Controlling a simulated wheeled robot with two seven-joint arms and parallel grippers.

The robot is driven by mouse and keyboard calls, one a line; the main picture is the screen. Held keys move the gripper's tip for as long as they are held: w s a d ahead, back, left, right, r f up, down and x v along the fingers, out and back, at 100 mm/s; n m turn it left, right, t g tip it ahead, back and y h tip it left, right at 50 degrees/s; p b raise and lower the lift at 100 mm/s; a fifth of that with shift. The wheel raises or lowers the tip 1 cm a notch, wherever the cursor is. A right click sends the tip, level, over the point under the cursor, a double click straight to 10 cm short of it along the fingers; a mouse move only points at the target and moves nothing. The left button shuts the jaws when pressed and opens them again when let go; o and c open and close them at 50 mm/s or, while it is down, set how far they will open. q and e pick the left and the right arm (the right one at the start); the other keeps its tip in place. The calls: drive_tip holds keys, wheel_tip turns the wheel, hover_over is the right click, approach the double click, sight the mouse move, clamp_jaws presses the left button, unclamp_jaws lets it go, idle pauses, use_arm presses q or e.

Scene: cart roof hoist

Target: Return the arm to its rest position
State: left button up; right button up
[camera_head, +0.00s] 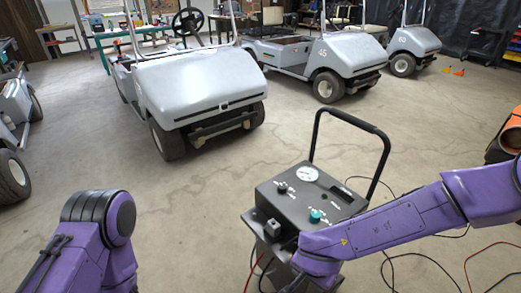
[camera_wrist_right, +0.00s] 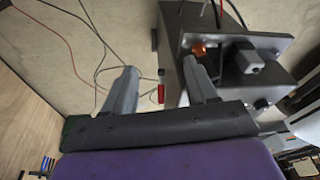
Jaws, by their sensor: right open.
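My right arm (camera_head: 400,225) is purple and reaches in from the right of the head view, with its wrist low beside the black charger unit (camera_head: 312,195). In the wrist view my right gripper (camera_wrist_right: 160,66) has its two grey fingers spread, with nothing held between them. One finger overlaps the charger's grey body (camera_wrist_right: 172,65) in the picture; I cannot tell if they touch. A small red piece (camera_wrist_right: 161,94) shows between the fingers, apart from them. My left arm (camera_head: 100,235) shows at the lower left of the head view; its gripper is out of frame.
The charger has a tall black handle (camera_head: 349,119), a gauge and knobs. Black and red cables (camera_head: 420,262) lie on the floor to its right. A grey golf cart (camera_head: 195,80) stands ahead, others behind. An orange object (camera_head: 511,133) is at right.

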drive_tip(key=s+d+f+m+t+h, duration=0.2)
drive_tip(key=s+d+f+t, duration=0.15)
drive_tip(key=d+f, duration=0.65)
drive_tip(key=s+d+f+n+g, duration=0.1)
drive_tip(key=s+d+f, duration=0.2)
drive_tip(key=s, duration=0.4)
drive_tip(key=s+d+f+n+g, duration=0.1)
drive_tip(key=s+d+f, duration=0.3)
drive_tip(key=s, duration=0.4)
drive_tip(key=shift+s+d+f+n+g, duration=0.15)
drive_tip(key=shift+d+n+g, duration=0.2)
drive_tip(key=shift+n, duration=0.15)
